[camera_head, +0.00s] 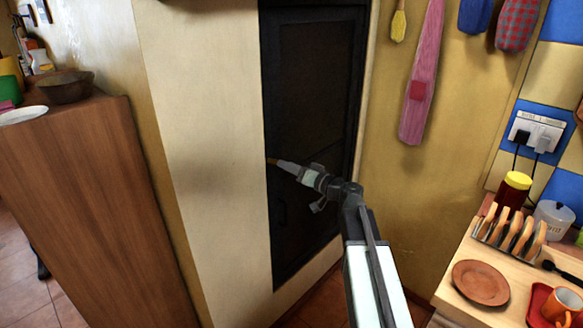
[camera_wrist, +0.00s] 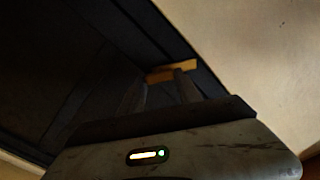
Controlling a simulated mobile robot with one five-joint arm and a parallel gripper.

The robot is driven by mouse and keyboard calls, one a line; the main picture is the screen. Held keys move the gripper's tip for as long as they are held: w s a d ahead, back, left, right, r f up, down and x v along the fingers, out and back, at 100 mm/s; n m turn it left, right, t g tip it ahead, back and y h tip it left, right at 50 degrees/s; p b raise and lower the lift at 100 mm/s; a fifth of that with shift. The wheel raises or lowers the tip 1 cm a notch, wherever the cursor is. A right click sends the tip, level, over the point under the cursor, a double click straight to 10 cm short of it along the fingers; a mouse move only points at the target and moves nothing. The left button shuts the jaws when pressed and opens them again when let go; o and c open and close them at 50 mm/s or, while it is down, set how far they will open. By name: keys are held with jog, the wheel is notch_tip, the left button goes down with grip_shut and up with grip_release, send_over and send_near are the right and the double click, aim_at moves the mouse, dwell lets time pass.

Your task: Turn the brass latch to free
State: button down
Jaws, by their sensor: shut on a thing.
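The brass latch (camera_wrist: 172,71) shows in the wrist view as a small yellow-brown bar at the edge of the dark door (camera_wrist: 70,60), beside the pale wall. In the head view the latch (camera_head: 272,161) is a small spot at the door's left edge. My gripper (camera_head: 277,163) reaches it from the right. In the wrist view my gripper (camera_wrist: 162,84) has its fingertips at the latch and is shut on it. The fingers hide part of the latch. The dark door (camera_head: 312,90) looks closed in its frame.
A wooden counter (camera_head: 90,190) with a bowl (camera_head: 66,88) stands at the left. A counter at the right holds a toast rack (camera_head: 508,235), a brown plate (camera_head: 481,283) and an orange cup (camera_head: 561,304). Oven mitts and a pink cloth (camera_head: 424,75) hang on the right wall.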

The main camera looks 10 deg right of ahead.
jog(key=m, duration=1.1)
jog(key=shift+w+d+f, duration=0.1)
jog(key=shift+w, duration=0.05)
jog(key=shift+m, duration=0.4)
jog(key=c, duration=0.8)
grip_release()
jog(key=shift+c, duration=0.2)
jog(key=v, duration=0.8)
